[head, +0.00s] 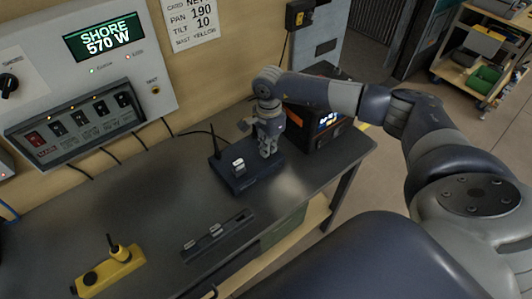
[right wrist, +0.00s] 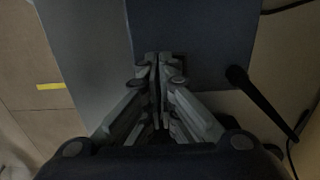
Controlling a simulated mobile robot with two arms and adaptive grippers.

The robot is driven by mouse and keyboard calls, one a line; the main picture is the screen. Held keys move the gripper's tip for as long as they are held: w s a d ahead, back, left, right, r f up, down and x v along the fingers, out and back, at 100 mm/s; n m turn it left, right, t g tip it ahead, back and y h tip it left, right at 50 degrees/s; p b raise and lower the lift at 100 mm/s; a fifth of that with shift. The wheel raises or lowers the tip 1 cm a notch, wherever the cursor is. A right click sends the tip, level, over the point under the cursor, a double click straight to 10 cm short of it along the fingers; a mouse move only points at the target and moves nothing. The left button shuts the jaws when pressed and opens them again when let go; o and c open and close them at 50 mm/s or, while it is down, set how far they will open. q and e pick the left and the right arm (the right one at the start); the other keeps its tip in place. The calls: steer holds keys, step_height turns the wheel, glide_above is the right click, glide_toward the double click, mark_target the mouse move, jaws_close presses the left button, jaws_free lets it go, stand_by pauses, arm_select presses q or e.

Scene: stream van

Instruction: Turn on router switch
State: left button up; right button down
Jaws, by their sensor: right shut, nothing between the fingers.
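The router (head: 246,180) is a dark box on the grey bench, with a thin black antenna at its left back. A light rocker switch (head: 238,165) stands on its top face. My right gripper (head: 268,152) is shut and empty, pointing down over the right part of the router, to the right of the switch. In the right wrist view the closed fingertips (right wrist: 158,58) lie over the edge of the router's dark surface (right wrist: 200,30). The antenna (right wrist: 255,95) is at the right. The switch is not visible there. Whether the fingertips touch the router I cannot tell. My left gripper is not in view.
A black box with a lit screen (head: 327,120) stands just behind my right gripper. A dark strip with light switches (head: 217,236) and a yellow control box (head: 110,271) lie nearer on the bench. A wall panel (head: 105,65) reads SHORE 570 W. The left bench middle is clear.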

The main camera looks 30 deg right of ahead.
steer(key=shift+s+f+b, duration=0.1)
steer(key=shift+f+b, duration=0.65)
steer(key=shift+f, duration=0.1)
steer(key=shift+r, duration=0.15)
steer(key=shift+r+p, duration=2.05)
steer(key=shift+r, duration=1.35)
